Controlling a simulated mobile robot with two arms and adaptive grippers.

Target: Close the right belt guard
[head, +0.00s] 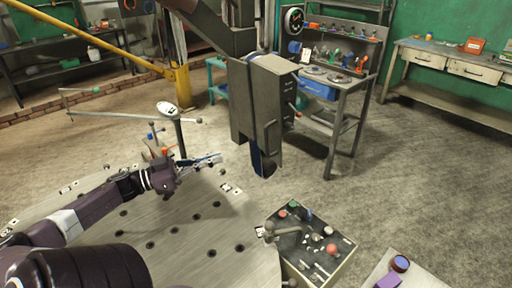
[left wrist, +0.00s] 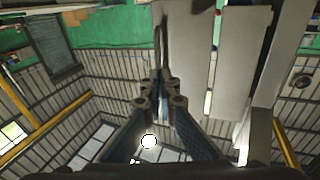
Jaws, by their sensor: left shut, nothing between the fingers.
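A grey machine head (head: 240,95) hangs from a boom in the middle of the head view, above the far edge of the round table. A box-like grey cover (head: 274,64), probably the right belt guard, is on its right side. Whether it stands ajar is hard to tell. A dark blue rounded part (head: 263,163) shows below it. My left gripper (head: 216,158) is shut and empty, just left of the head's lower end and apart from it. In the left wrist view its fingers (left wrist: 161,82) point up towards grey panels (left wrist: 240,65). My right gripper is not in view.
The round perforated table (head: 185,235) lies under my left arm. A small dial on a stand (head: 167,108) rises behind the gripper. A control box with knobs (head: 318,245) stands at the right front. A tool bench (head: 345,80) is behind; the floor between is clear.

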